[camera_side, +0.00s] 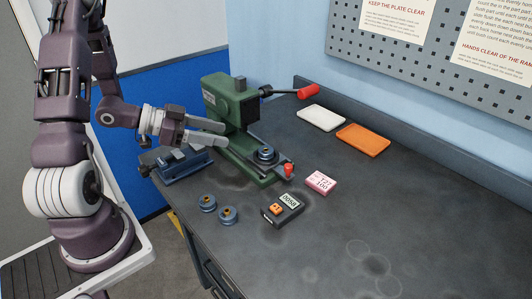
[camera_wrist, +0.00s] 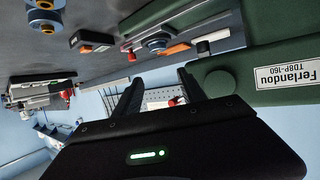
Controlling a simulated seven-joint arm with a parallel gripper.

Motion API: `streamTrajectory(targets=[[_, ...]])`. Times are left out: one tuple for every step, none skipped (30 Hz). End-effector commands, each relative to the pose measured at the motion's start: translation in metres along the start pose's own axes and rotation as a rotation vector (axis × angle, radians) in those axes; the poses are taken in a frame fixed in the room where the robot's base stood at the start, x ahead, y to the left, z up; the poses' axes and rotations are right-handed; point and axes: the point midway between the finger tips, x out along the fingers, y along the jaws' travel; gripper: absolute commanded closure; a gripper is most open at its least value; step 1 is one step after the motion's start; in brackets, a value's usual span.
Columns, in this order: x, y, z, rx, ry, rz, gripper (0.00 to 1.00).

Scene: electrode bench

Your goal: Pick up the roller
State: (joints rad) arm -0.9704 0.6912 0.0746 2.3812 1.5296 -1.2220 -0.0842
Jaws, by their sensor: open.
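No part is plainly marked as the roller. Two small blue, spool-like pieces with brass-coloured centres, a left one (camera_side: 208,203) and a right one (camera_side: 228,215), stand side by side on the dark bench near its front left. They also show at the top left of the wrist view (camera_wrist: 47,27). A similar round blue piece (camera_side: 266,154) sits on the base of the green press (camera_side: 228,103). My gripper (camera_side: 222,133) is open and empty, level in front of the press and above the bench. Its two dark fingers stand apart in the wrist view (camera_wrist: 160,74).
A blue-grey fixture (camera_side: 182,162) stands left of the press, below my gripper. A red-tipped lever (camera_side: 307,91) juts from the press. A black meter (camera_side: 284,209), a pink box (camera_side: 320,183), and white (camera_side: 321,118) and orange (camera_side: 363,140) trays lie rightward. The front right bench is clear.

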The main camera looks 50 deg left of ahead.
Motion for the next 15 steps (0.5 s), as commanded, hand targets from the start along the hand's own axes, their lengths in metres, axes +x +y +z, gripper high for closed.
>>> streamTrajectory(targets=[[0.004,0.000,0.011,-0.006,0.000,0.003,0.52],[0.006,0.000,0.015,-0.004,0.000,0.002,0.52],[0.009,0.000,0.018,-0.001,0.000,0.001,0.52],[0.012,0.000,0.020,0.002,0.000,0.003,0.52],[0.017,0.000,0.020,0.003,0.000,0.003,0.52],[0.025,0.001,0.020,0.005,0.001,0.005,0.52],[0.033,0.001,0.021,0.006,0.001,0.006,0.52],[0.040,0.001,0.020,0.007,0.000,0.006,0.52],[0.050,0.001,0.020,0.007,0.000,0.006,0.52],[0.056,0.001,0.020,0.006,0.000,0.005,0.52],[0.062,0.001,0.020,0.007,0.000,0.005,0.52],[0.068,0.001,0.020,0.007,-0.001,0.004,0.52],[0.072,0.000,0.020,0.006,-0.001,0.003,0.52],[0.075,0.000,0.020,0.006,-0.001,0.002,0.52],[0.079,0.000,0.020,0.006,-0.001,0.002,0.52]])
